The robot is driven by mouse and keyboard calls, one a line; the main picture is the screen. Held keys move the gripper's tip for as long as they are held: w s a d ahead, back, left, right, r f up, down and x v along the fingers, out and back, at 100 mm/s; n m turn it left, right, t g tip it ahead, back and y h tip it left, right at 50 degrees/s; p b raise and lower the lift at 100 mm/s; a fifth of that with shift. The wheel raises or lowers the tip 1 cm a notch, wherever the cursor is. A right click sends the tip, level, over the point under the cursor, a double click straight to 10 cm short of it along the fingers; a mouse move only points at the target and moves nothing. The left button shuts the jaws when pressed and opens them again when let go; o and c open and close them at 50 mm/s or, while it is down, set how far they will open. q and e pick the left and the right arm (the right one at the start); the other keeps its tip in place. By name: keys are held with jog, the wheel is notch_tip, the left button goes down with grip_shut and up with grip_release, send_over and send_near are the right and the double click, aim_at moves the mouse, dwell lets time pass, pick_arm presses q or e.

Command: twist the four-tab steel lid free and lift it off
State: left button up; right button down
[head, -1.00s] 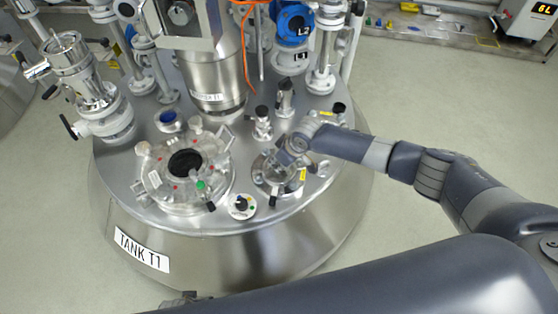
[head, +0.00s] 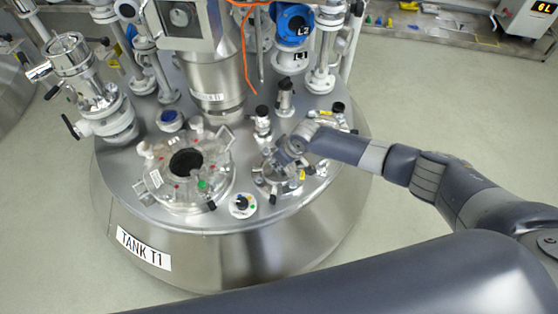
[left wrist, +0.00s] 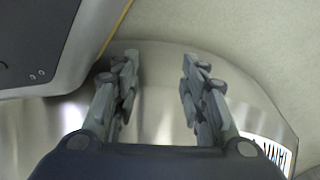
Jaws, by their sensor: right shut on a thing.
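The steel lid (head: 264,181) sits on a small round port at the right of the tank top in the head view. My right gripper (head: 284,164) reaches down onto it from the right and is shut on it. The gripper and wrist cover much of the lid, so its tabs cannot be told apart. My left gripper (left wrist: 158,95) shows in the left wrist view with its two fingers apart and nothing between them. Steel tank wall and floor lie beyond it.
A larger flanged port (head: 160,180) with a dark opening stands left of the lid. A small dial (head: 242,205) is in front. Upright fittings (head: 263,125), blue-headed instruments (head: 293,22) and pipes crowd the back. Tank T1's front rim is clear.

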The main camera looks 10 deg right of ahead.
jog(key=shift+s+d+f, duration=0.25)
jog(key=shift+s+f, duration=0.2)
jog(key=shift+f, duration=0.1)
jog(key=r+p, duration=0.3)
jog(key=shift+w+a, duration=0.15)
jog(key=shift+w, duration=0.15)
notch_tip(320, 180, up, 3)
jog(key=shift+f+p, duration=0.15)
jog(key=shift+p, duration=1.05)
jog(key=shift+w+r+p, duration=0.1)
jog(key=shift+r+p, duration=0.85)
jog(key=shift+p, duration=0.05)
jog(key=shift+r, duration=0.3)
pick_arm(q)
jog(key=s+a+f+g, duration=0.1)
jog(key=s+a, duration=0.1)
jog(key=s, duration=1.1)
jog(key=shift+s+a, duration=0.15)
jog(key=shift+s, duration=0.05)
jog(key=shift+f, duration=0.1)
pick_arm(e)
jog(key=shift+a, duration=0.1)
